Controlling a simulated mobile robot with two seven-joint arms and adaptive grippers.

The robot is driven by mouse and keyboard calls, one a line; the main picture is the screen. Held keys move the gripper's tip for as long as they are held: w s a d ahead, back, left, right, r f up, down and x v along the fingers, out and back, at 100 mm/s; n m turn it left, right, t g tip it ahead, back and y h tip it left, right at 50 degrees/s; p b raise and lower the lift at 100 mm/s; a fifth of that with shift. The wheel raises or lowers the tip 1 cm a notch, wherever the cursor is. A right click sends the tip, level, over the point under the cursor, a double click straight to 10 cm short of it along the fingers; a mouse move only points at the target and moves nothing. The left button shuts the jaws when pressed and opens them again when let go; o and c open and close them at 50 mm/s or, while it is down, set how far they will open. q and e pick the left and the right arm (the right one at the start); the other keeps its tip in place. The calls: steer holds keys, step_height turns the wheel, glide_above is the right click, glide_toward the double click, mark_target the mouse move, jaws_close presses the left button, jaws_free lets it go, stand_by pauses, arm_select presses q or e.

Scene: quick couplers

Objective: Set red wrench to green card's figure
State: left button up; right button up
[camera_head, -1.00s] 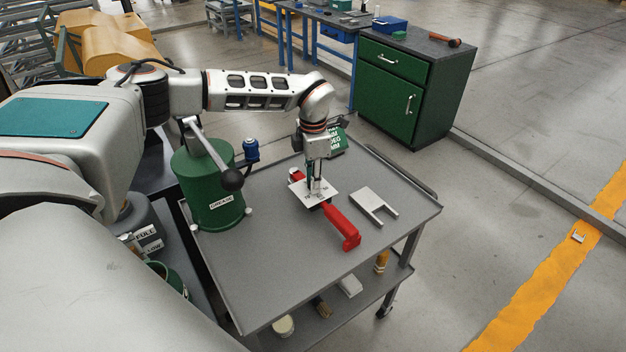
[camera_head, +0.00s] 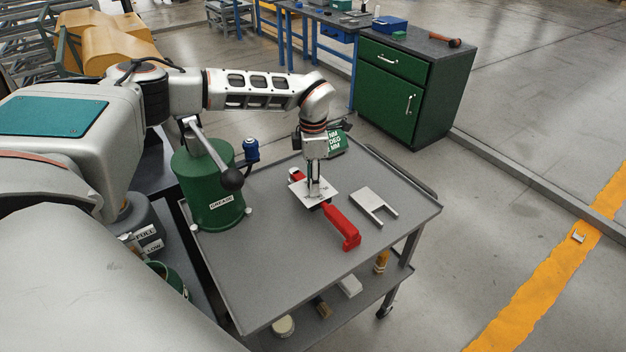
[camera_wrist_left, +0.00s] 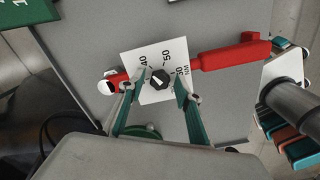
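The red wrench (camera_head: 342,226) lies flat on the grey cart top, with a white scale plate (camera_head: 298,186) across its middle. In the left wrist view the wrench (camera_wrist_left: 235,56) runs under the plate (camera_wrist_left: 140,60), which reads 40, 50 and a partly hidden third number, with NM. A dark knob (camera_wrist_left: 160,79) with a white pointer mark sits on the plate. My left gripper (camera_wrist_left: 162,82) points down, its fingers on either side of the knob with seemingly narrow gaps. The green card (camera_head: 336,141) stands behind my wrist; NM and DEG show, its figure is unreadable. My right gripper is out of view.
A green grease drum (camera_head: 208,188) with a lever stands left of the wrench. A pale forked plate (camera_head: 374,206) lies to its right. The cart's front area is clear. A green cabinet (camera_head: 416,85) stands beyond the cart.

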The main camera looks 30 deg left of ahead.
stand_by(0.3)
arm_select(q)
step_height(320, 180, up, 12)
stand_by(0.5)
stand_by(0.5)
